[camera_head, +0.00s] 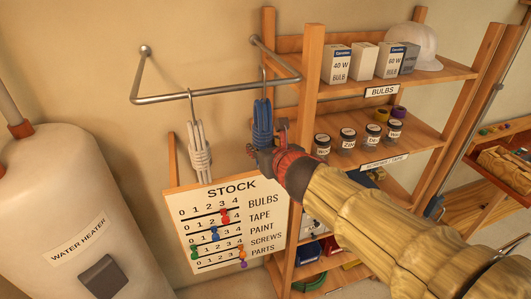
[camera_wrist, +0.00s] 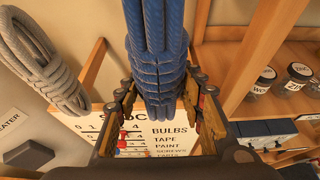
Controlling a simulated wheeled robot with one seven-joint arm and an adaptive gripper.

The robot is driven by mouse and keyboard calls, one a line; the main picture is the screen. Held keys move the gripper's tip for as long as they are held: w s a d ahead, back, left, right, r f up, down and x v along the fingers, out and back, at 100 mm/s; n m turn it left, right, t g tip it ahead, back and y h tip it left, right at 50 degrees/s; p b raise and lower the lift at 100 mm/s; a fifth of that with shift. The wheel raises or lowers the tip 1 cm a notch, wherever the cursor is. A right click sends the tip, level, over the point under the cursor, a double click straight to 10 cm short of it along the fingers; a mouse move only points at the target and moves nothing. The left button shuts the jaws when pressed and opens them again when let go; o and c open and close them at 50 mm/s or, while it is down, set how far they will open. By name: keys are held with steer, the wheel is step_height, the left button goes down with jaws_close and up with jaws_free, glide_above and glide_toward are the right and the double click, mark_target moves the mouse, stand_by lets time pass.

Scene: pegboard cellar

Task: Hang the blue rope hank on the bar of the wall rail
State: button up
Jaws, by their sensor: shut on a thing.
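The blue rope hank (camera_head: 262,118) is upright below the wall rail, with a thin metal hook at its top. The hook overlaps the front bar (camera_head: 222,92) of the rail near its right end; I cannot tell whether it is over the bar or apart from it. My gripper (camera_head: 264,148) is shut on the lower part of the hank. In the wrist view the blue hank (camera_wrist: 158,50) runs down between the fingers of my gripper (camera_wrist: 160,100). Its hook is out of that view.
A grey-white rope hank (camera_head: 200,150) hangs on the bar to the left. A stock board (camera_head: 228,222) is below, and a wooden shelf (camera_head: 310,75) with boxes and jars stands close on the right. A water heater (camera_head: 65,215) is at the left.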

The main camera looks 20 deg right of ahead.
steer(key=shift+w+f+b, duration=1.6)
steer(key=shift+f+b, duration=0.3)
steer(key=shift+b, duration=0.3)
steer(key=o, duration=1.4)
steer(key=shift+o, duration=0.2)
steer(key=shift+f, duration=0.1)
